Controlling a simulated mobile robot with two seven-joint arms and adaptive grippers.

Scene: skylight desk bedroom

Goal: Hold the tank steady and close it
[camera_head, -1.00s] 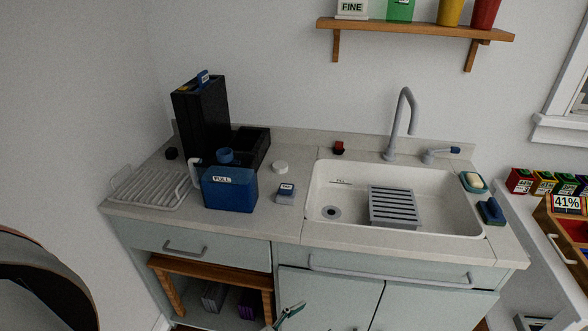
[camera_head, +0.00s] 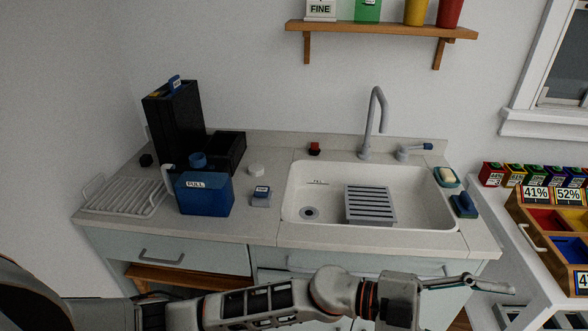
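The tank appears to be the blue box-shaped container (camera_head: 205,198) labelled "FULL", standing upright on the counter left of the sink. A round blue neck or collar (camera_head: 198,160) shows at its top rear; I cannot tell whether it is open. A pale bent spout or tube (camera_head: 168,178) is at its left. A round white cap (camera_head: 256,169) lies apart on the counter, to the right. My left arm stretches across the bottom, with its gripper (camera_head: 490,283) in front of the cabinet at lower right, away from the tank. Its finger opening is unclear. My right gripper is out of view.
A black machine (camera_head: 172,122) stands behind the tank. A wire rack (camera_head: 120,196) is to the left, and a small blue-labelled box (camera_head: 261,196) to the right. The sink (camera_head: 335,215) holds a grey slatted rack (camera_head: 370,204). Coloured bins (camera_head: 540,222) stand at far right.

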